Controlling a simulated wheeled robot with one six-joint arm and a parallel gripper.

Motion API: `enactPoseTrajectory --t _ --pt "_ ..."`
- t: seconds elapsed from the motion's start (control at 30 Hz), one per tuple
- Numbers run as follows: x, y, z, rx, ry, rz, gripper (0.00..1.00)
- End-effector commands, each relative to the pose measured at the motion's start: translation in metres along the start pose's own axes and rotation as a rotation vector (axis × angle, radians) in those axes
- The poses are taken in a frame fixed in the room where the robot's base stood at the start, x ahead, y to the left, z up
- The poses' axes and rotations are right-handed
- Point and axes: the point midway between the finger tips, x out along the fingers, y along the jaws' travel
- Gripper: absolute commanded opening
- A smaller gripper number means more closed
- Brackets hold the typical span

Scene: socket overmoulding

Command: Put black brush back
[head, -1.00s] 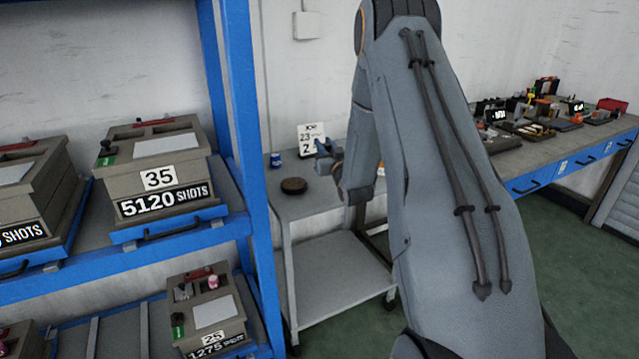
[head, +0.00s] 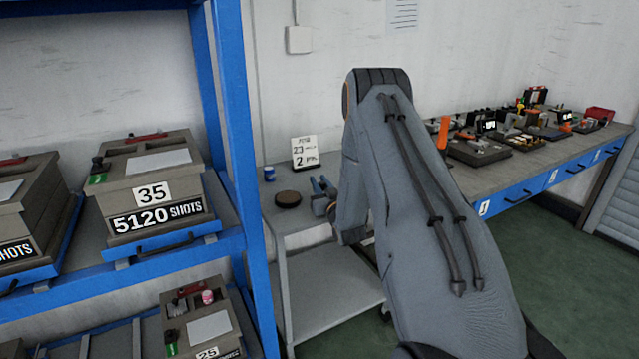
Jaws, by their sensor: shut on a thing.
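My gripper (head: 321,187) is at the far end of my arm, above the right part of the grey cart (head: 304,239). Its blue-grey fingers show side-on and point up and left, just right of a dark round disc. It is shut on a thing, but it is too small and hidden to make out. I cannot pick out the black brush for certain in this view.
A dark round disc (head: 288,199), a blue can (head: 269,173) and a number card (head: 305,152) are on the cart. A blue rack (head: 233,110) with mould boxes stands left. A workbench (head: 520,168) with tools and trays is right.

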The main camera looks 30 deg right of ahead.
Motion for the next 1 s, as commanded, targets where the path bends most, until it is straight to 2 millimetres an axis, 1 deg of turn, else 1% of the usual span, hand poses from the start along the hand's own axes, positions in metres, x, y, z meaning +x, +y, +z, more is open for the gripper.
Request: enactPoseTrajectory --t 0.17,0.3,0.33,0.4,0.43,0.7,0.8,0.87,0.97,1.0 --pt "0.0 0.001 0.0 0.0 0.001 0.001 0.0" --pt "0.0 0.001 0.004 0.0 0.0 0.001 0.0" --pt "0.0 0.001 0.003 0.0 0.0 0.001 0.24" --pt "0.0 0.001 0.003 0.0 0.0 0.001 0.36" --pt "0.0 0.001 0.003 0.0 0.0 0.001 0.4" --pt "0.0 0.001 0.002 0.0 0.0 0.001 0.4" --pt "0.0 0.001 -0.002 0.0 0.0 0.001 0.4" --pt "-0.006 0.001 0.0 0.0 -0.002 0.002 0.4" --pt "-0.021 0.001 0.001 0.001 -0.003 0.002 0.4" --pt "-0.029 0.001 0.001 0.001 -0.003 0.001 0.4"
